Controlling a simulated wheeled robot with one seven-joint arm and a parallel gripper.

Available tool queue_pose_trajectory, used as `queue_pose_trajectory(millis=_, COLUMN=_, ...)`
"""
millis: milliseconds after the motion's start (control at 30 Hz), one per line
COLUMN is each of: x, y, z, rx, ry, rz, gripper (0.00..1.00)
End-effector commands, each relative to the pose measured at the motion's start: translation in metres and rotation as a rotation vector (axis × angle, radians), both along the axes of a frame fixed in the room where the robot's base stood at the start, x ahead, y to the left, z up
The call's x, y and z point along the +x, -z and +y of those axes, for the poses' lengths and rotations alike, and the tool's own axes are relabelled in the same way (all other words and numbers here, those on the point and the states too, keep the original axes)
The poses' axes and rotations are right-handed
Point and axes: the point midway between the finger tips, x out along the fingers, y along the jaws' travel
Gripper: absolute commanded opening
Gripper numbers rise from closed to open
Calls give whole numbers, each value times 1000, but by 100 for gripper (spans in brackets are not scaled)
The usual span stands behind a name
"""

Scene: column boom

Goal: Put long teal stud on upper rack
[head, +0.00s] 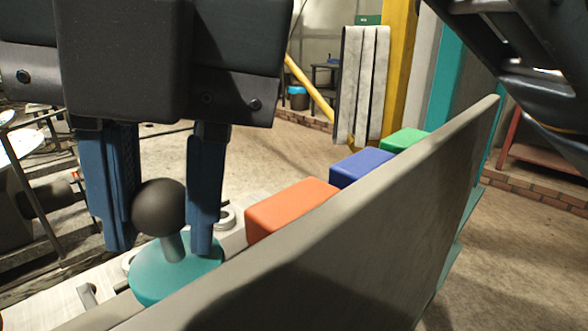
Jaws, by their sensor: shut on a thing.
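A teal piece (172,272) shows at lower left, a round flat teal body with a grey stem and a dark ball knob (160,207) on top. It looks like the teal stud, but its lower part and length are hidden behind a grey panel. My gripper (160,252) points down with its two blue fingers on either side of the knob, shut on the piece. The fingertips reach down to the teal body. A pale shelf (62,292) lies below and behind it; I cannot tell whether this is the upper rack, or whether the teal piece touches it.
A long grey panel (330,240) runs from the lower left to the upper right, close to the piece. Orange (291,207), blue (360,167) and green (405,139) blocks line its far side. Grey rings (226,217) lie near my fingers. Open floor lies beyond.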

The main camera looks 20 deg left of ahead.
Motion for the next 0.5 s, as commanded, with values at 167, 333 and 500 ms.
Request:
queue_pose_trajectory(millis=167, x=0, y=6, z=0, rx=0, ry=0, rz=0, gripper=0)
queue_pose_trajectory(millis=333, x=0, y=10, z=0, rx=0, ry=0, rz=0, gripper=0)
queue_pose_trajectory(millis=500, x=0, y=15, z=0, rx=-1, ry=0, rz=1, gripper=0)
